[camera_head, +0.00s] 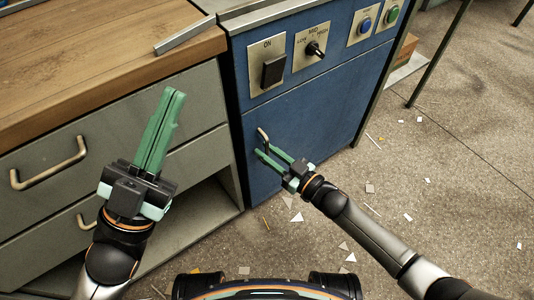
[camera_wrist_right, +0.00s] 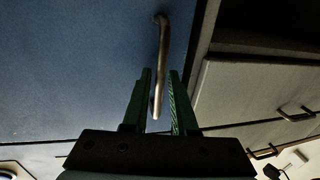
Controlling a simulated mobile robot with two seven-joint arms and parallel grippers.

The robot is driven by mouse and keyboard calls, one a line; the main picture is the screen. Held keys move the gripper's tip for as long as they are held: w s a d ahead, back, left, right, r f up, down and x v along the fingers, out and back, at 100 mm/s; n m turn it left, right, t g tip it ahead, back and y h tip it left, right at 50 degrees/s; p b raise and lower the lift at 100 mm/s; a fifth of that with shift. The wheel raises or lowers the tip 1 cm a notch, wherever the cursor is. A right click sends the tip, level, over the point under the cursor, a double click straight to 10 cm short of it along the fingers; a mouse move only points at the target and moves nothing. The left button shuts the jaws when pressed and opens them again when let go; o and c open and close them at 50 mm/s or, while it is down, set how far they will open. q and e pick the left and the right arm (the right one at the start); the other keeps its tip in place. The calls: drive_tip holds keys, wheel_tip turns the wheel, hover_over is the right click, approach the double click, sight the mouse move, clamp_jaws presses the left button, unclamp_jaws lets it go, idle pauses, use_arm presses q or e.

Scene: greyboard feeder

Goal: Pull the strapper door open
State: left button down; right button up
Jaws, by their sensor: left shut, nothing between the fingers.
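The strapper is a blue cabinet, and its blue door (camera_head: 300,120) looks closed, flush with the front. A short metal bar handle (camera_head: 262,136) stands near the door's left edge. My right gripper (camera_head: 264,150) is open at the handle's lower end. In the right wrist view, the handle (camera_wrist_right: 162,50) runs down into the gap between the two green fingers (camera_wrist_right: 160,72), with space visible on both sides. I cannot tell how deep it sits between them. My left gripper (camera_head: 174,92) is shut and empty, raised in front of the drawer cabinet, away from the door.
A grey drawer cabinet (camera_head: 190,100) with a wooden top (camera_head: 90,60) stands left of the strapper. Switch panels (camera_head: 313,47) sit above the door. Paper scraps lie on the floor (camera_head: 450,130). The floor right of the strapper is mostly free.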

drive_tip(key=shift+w+a, duration=0.1)
drive_tip(key=shift+a, duration=0.05)
drive_tip(key=shift+c, duration=0.2)
clamp_jaws()
idle(1.2)
